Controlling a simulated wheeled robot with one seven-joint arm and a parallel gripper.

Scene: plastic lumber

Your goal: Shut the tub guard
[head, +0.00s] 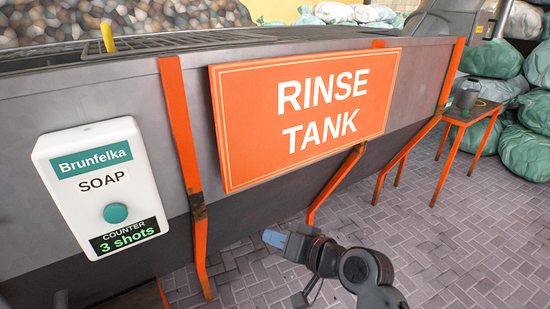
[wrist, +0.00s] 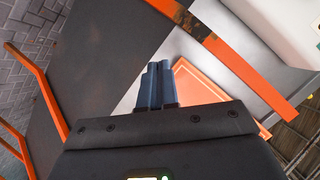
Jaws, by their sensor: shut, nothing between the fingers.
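The grey rinse tank (head: 140,95) has orange legs and an orange sign reading RINSE TANK (head: 305,118). A dark slatted grating (head: 190,42) lies along its top, and a yellow upright handle (head: 107,38) stands at the grating's left end. I cannot tell for certain that this grating is the tub guard, nor how far open it is. My gripper (head: 275,239) is below the sign, in front of the tank and apart from it, well below the grating. In the wrist view its blue fingers (wrist: 157,80) are together and empty, with the tank's side and sign beyond.
A white Brunfelka soap dispenser (head: 103,190) with a green button is on the tank's front left; its counter reads 3 shots. A small orange-legged table (head: 475,115) bears a grey container at the right. Green sacks (head: 500,60) are piled behind. The brick floor (head: 440,235) at right is clear.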

